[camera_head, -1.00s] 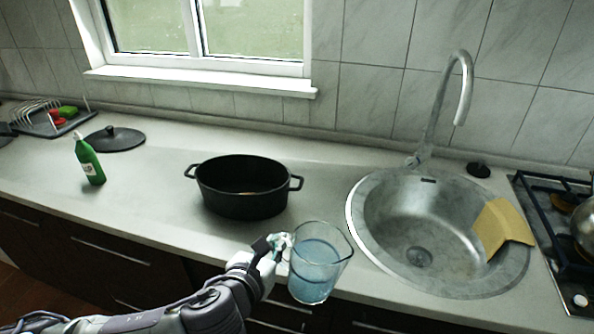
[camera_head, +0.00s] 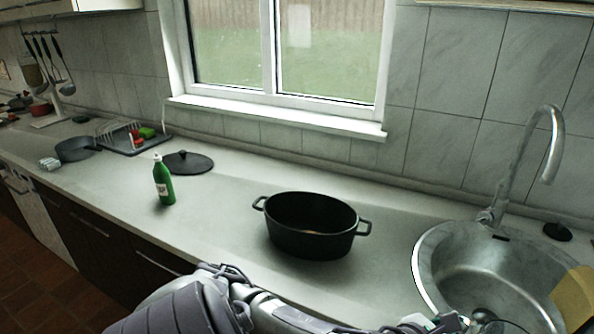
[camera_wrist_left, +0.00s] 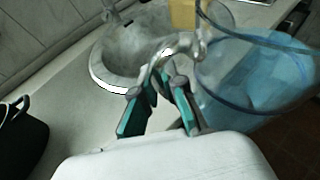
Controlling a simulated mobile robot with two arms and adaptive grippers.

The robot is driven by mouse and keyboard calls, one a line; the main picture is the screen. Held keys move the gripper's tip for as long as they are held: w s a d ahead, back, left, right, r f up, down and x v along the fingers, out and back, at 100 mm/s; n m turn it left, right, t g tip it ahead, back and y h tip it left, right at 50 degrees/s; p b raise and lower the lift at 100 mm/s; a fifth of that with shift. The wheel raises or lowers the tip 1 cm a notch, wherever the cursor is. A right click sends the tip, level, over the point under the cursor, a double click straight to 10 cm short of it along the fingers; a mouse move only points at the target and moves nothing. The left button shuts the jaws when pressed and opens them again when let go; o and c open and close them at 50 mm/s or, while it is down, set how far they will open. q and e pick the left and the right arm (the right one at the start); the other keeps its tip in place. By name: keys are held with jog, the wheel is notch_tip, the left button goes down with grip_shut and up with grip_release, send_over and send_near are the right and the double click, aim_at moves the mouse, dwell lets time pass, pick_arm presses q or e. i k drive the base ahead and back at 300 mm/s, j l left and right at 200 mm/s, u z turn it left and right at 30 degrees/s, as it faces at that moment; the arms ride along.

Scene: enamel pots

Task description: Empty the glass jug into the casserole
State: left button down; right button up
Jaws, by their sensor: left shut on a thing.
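The black oval casserole (camera_head: 312,240), with two side handles and no lid on, stands on the counter in the middle of the head view. My left gripper (camera_wrist_left: 165,85) is shut on the handle of the glass jug (camera_wrist_left: 245,85), which holds bluish liquid. In the head view, my left gripper (camera_head: 455,324) is at the bottom edge, to the right of and nearer than the casserole; the jug is out of that view. My right gripper is not in view.
A steel sink (camera_head: 480,262) with a tap (camera_head: 545,150) and a yellow cloth (camera_head: 574,298) is at the right. A green bottle (camera_head: 163,182) and a black lid (camera_head: 188,163) stand left of the casserole. The counter between bottle and casserole is clear.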

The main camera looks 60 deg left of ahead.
aim_at(306, 225)
jog(key=k+j, duration=0.15)
jog(key=j, duration=0.2)
jog(key=k+j, duration=0.35)
jog(key=j, duration=0.3)
jog(key=k+j, duration=0.15)
jog(key=j, duration=0.15)
